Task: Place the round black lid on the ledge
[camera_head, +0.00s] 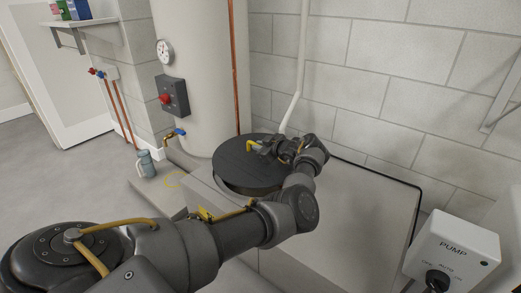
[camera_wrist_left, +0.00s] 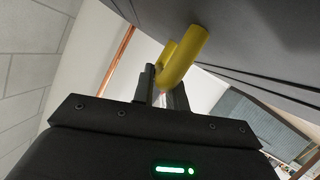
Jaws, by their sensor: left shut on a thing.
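The round black lid (camera_head: 245,172) is a wide dark disc with a yellow handle on top. In the head view it is near the middle, in front of the tank's base. My left gripper (camera_head: 262,147) reaches over it from the right and is shut on the yellow handle. In the left wrist view the yellow handle (camera_wrist_left: 187,58) is between the fingers (camera_wrist_left: 163,88), and the lid's dark surface (camera_wrist_left: 265,35) fills the upper right. A low pale ledge (camera_head: 150,192) extends left of the lid. Whether the lid touches anything below is hidden. My right gripper is not in view.
A beige tank (camera_head: 200,80) with a gauge and red-button box stands behind. A pale black-edged surface (camera_head: 360,205) lies at right, near a white pump box (camera_head: 452,250). Floor at left is clear.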

